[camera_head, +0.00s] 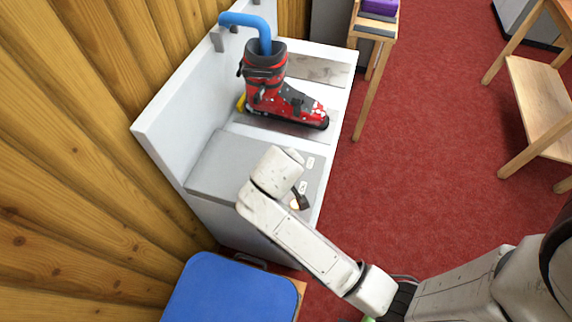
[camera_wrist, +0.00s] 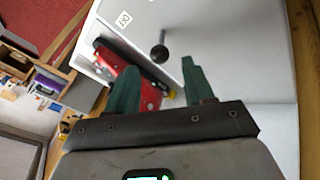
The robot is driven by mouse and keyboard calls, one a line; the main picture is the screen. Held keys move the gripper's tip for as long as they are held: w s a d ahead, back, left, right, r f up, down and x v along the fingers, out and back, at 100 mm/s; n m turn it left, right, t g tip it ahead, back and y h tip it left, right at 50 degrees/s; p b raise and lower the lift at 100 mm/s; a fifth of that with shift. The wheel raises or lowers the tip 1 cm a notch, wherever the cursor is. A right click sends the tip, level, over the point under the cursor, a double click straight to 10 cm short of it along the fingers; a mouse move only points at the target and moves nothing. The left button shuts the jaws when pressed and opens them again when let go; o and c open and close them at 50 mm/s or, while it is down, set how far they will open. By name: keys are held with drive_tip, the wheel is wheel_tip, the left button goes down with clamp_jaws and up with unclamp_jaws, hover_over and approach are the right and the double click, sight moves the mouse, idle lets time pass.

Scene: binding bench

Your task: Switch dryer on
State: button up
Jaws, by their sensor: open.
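The dryer (camera_head: 240,165) is a grey-white bench unit against the wood wall, with a blue bent pipe (camera_head: 246,20) over a red and black ski boot (camera_head: 268,85). A small dark lever with a rounded head (camera_wrist: 158,52) stands up from its pale panel in the wrist view. A white label (camera_wrist: 124,18) is beside it. In the head view, two small labels show near the front edge, by a dark piece that I cannot surely identify. My gripper (camera_wrist: 160,82) has green fingers, apart and empty, with the lever just beyond the gap between them. My arm hides part of the panel in the head view.
A blue-topped stool (camera_head: 230,290) stands at the near end of the dryer. A wooden stand (camera_head: 372,60) with purple items is beyond its far end. A wooden table (camera_head: 545,100) is at the right. Red floor (camera_head: 430,150) lies open between them.

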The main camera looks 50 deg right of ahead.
drive_tip(key=shift+v, duration=2.25)
drive_tip(key=s+a+f+g+y, duration=0.1)
drive_tip(key=s+a+f+y, duration=0.1)
drive_tip(key=s, duration=0.5)
drive_tip(key=s+a+f+n+g+y, duration=0.1)
drive_tip(key=s+a+f+y, duration=0.1)
drive_tip(key=s, duration=0.6)
drive_tip(key=shift+s+f+n+g+y, duration=0.25)
drive_tip(key=shift+f+n+g+y, duration=0.05)
drive_tip(key=shift+f+y, duration=0.5)
